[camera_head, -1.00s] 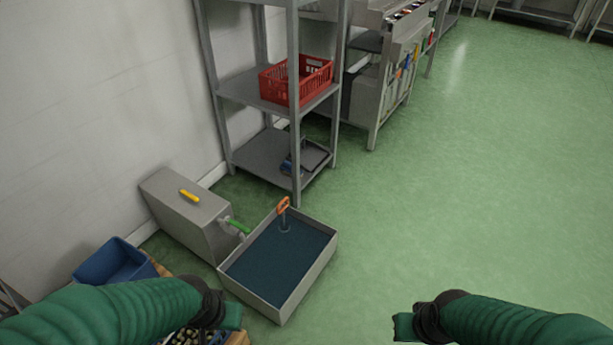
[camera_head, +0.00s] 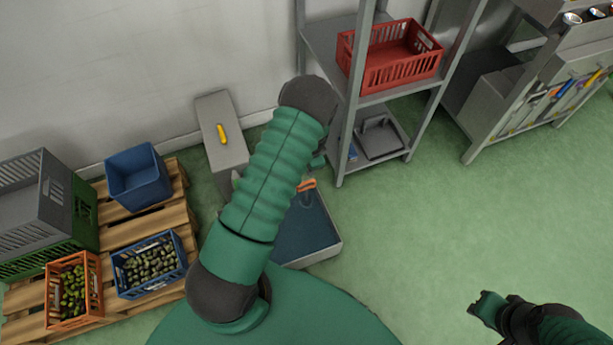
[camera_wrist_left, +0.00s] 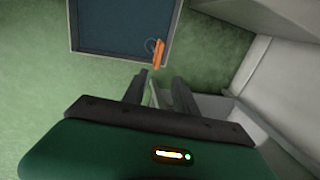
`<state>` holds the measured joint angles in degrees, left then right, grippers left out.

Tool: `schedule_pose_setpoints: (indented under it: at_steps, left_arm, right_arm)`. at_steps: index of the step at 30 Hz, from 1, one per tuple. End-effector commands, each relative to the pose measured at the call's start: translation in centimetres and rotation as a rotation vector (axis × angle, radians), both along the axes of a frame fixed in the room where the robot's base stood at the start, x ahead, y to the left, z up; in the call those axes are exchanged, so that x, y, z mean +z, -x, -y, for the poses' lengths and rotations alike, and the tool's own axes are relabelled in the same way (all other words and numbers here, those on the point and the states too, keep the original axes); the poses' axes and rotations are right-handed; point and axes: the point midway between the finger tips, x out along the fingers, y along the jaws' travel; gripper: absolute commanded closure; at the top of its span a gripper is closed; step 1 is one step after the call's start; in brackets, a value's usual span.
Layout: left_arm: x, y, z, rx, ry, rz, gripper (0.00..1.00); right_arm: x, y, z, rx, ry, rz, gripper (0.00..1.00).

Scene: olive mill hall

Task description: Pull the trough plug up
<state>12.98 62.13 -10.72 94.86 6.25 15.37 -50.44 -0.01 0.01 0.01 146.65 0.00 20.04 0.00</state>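The grey trough (camera_head: 311,257) of dark blue water stands on the floor, partly hidden behind my left arm in the head view. Its rim also shows at the top of the left wrist view (camera_wrist_left: 73,28). The plug's orange handle (camera_head: 307,185) stands up at the trough's far end. In the left wrist view the orange handle (camera_wrist_left: 158,53) is just beyond the fingertips. My left gripper (camera_wrist_left: 158,90) is open and empty, with its fingers apart and short of the handle. My right gripper (camera_head: 484,306) is over clear floor, far right of the trough; its opening is unclear.
A grey box with a yellow handle (camera_head: 222,135) stands beside the trough. A steel shelf with a red crate (camera_head: 392,75) rises behind. A pallet (camera_head: 130,229) with olive crates is at left. The green floor at right is free.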

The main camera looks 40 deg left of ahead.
Motion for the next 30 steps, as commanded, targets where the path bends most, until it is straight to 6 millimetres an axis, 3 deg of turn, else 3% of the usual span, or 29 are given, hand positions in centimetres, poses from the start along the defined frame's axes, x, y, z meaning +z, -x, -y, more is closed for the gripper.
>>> schedule_pose_setpoints:
  at_steps: [5, 18, 24, 30]
  left_arm:
    - [-3.3, -0.1, -0.6, -0.004, -0.001, -0.004, 0.66]
    - [-14.3, -1.1, -2.4, -0.003, -0.003, -0.004, 0.66]
    - [-16.5, -1.5, -2.9, -0.003, -0.003, -0.003, 0.66]
    - [-16.7, -1.5, -2.9, -0.003, -0.003, -0.003, 0.66]
  right_arm:
    - [-1.6, 0.1, 0.0, 0.0, 0.0, -0.001, 0.73]
    - [-7.0, 0.1, 0.0, 0.0, 0.0, -0.001, 0.73]
    - [-8.0, 0.1, 0.0, 0.0, 0.0, 0.0, 0.73]
    - [-7.9, 0.1, 0.0, 0.0, 0.0, 0.0, 0.73]
